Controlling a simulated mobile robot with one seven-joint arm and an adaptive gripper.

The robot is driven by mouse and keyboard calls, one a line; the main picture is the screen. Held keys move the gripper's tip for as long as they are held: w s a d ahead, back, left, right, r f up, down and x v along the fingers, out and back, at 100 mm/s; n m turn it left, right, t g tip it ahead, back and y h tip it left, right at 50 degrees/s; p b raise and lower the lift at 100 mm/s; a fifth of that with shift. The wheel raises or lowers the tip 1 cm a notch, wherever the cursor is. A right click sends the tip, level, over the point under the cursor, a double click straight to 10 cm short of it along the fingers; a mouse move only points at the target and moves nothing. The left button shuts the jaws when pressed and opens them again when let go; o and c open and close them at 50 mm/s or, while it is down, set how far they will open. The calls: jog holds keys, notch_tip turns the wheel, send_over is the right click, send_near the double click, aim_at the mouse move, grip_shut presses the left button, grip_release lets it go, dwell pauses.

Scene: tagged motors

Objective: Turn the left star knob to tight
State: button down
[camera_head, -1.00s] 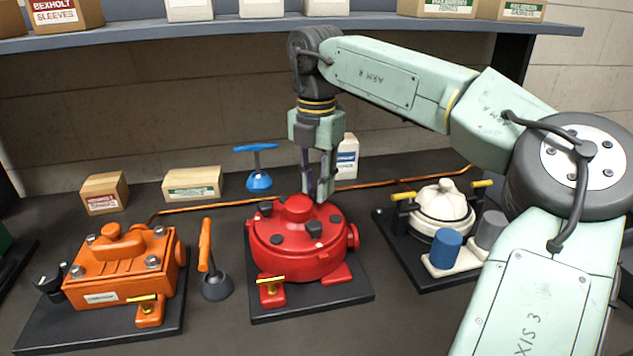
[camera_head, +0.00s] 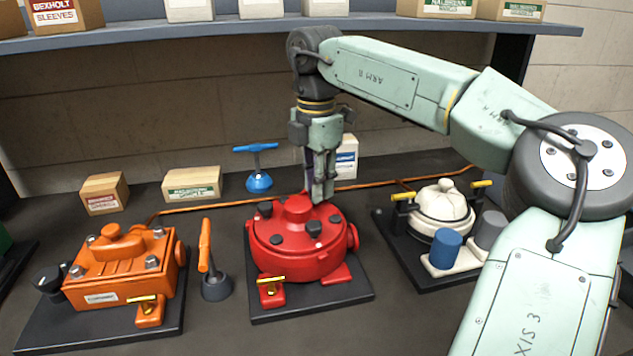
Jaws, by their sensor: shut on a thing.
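The red round motor housing (camera_head: 285,262) stands on a dark base plate in the middle of the bench. Dark knobs sit around its lid: one at the back left (camera_head: 265,208), one at the front left (camera_head: 275,240) and one at the front right (camera_head: 314,228). My gripper (camera_head: 321,197) points straight down at the back right of the lid, beside the raised red centre. Its fingers are shut on a star knob there, which they hide almost wholly. I cannot read any tight mark or tag on the lid.
An orange motor (camera_head: 115,270) stands at left, with an orange-handled tool (camera_head: 206,262) between it and the red housing. A blue T-handled tool (camera_head: 259,180) stands behind. A white-topped motor (camera_head: 440,212) is at right. A copper-coloured line runs along the back.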

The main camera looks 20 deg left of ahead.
jog(key=shift+r, duration=0.2)
jog(key=c, duration=1.6)
grip_release()
jog(key=shift+o, duration=1.2)
jog(key=shift+f, duration=0.1)
notch_tip(320, 180, up, 8)
jog(key=shift+f, duration=0.25)
jog(key=shift+s, duration=0.15)
